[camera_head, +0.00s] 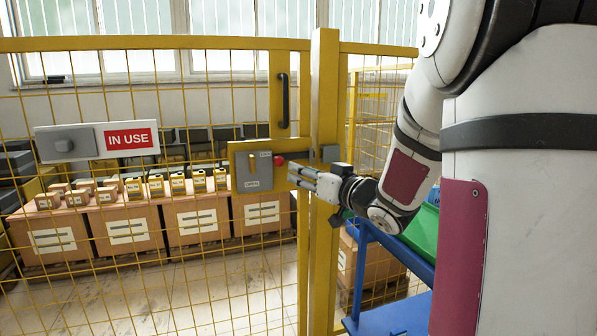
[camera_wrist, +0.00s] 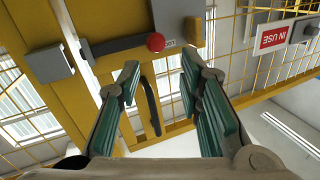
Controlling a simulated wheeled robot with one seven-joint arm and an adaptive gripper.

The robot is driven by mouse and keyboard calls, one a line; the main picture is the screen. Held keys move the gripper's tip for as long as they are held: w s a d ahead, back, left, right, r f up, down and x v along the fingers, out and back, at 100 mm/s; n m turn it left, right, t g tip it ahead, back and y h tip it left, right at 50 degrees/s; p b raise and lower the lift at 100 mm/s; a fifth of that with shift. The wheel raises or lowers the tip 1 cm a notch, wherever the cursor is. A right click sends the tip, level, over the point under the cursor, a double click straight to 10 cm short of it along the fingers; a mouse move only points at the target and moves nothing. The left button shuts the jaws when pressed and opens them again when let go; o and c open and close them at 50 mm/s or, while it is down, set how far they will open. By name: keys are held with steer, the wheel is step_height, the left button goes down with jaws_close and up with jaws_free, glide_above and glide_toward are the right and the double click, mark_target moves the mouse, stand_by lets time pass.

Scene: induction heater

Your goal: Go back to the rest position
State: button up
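My gripper (camera_head: 300,178) is at the yellow fence post, just right of the grey lock box (camera_head: 254,170) with its red button (camera_head: 279,160). In the wrist view my gripper (camera_wrist: 160,68) has its two green-padded fingers spread apart, with nothing between them. The red button (camera_wrist: 155,42) shows just beyond the fingertips; I cannot tell whether a finger touches anything. My arm is stretched forward from the right of the head view.
A yellow mesh fence with a post (camera_head: 323,100) and a black door handle (camera_head: 283,100) stands ahead. An "IN USE" sign (camera_head: 132,139) hangs on it. Boxes (camera_head: 204,221) stand behind the mesh. A blue rack (camera_head: 400,318) with a green bin (camera_head: 423,232) is close under my arm.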

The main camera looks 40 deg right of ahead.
stand_by(0.6)
steer(key=s+a+f+g, duration=0.3)
steer(key=s+a+g, duration=0.35)
steer(key=s, duration=0.65)
steer(key=s+a+f+n+g+h, duration=0.1)
steer(key=s+a+f+g, duration=0.2)
steer(key=s+a+g, duration=0.7)
steer(key=s+a+f+g, duration=0.1)
steer(key=s+a+f, duration=0.4)
steer(key=s, duration=1.1)
step_height(320, 180, up, 31)
steer(key=t+p, duration=0.3)
steer(key=p, duration=2.5)
steer(key=shift+t, duration=0.35)
steer(key=shift+w, duration=0.15)
